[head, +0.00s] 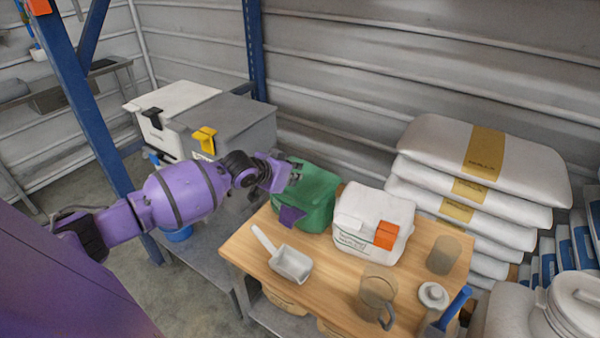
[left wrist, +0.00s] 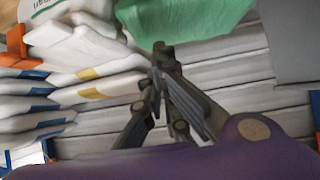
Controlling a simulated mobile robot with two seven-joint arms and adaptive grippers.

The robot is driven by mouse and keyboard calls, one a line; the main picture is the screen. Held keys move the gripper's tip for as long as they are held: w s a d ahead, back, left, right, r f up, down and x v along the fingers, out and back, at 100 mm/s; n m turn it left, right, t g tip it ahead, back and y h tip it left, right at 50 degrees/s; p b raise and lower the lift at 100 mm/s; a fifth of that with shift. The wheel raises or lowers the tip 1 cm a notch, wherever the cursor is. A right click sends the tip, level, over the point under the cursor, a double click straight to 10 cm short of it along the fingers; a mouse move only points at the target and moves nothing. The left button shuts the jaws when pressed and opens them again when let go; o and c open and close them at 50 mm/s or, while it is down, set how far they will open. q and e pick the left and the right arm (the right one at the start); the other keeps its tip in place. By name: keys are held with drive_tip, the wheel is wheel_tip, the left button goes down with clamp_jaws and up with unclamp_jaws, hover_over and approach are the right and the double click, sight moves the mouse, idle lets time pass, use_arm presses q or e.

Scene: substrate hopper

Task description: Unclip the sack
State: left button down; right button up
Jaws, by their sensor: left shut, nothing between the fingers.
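A green sack (head: 312,200) stands upright on the wooden table, with a purple patch (head: 291,215) on its front; I cannot tell whether this is a clip. A white sack (head: 362,215) stands beside it to the right, with an orange clip-like piece (head: 386,235) at its front. My left gripper (head: 292,172) is at the top left of the green sack, shut and empty; I cannot tell whether it touches. In the left wrist view its closed fingertips (left wrist: 160,48) show just below the green sack (left wrist: 185,14). My right gripper is out of view.
The wooden table (head: 245,255) also holds a white scoop (head: 290,263), a clear jug (head: 376,295), a clear beaker (head: 443,255) and a blue-handled tool (head: 452,310). Stacked white sacks (head: 480,160) stand at the right.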

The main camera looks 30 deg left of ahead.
use_arm(q)
drive_tip(key=s, duration=0.6)
drive_tip(key=shift+s+a+r, duration=0.15)
drive_tip(key=shift+s+a, duration=0.1)
drive_tip(key=shift+a, duration=0.15)
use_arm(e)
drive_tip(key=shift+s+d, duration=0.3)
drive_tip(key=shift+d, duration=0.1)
use_arm(q)
drive_tip(key=shift+s, duration=0.1)
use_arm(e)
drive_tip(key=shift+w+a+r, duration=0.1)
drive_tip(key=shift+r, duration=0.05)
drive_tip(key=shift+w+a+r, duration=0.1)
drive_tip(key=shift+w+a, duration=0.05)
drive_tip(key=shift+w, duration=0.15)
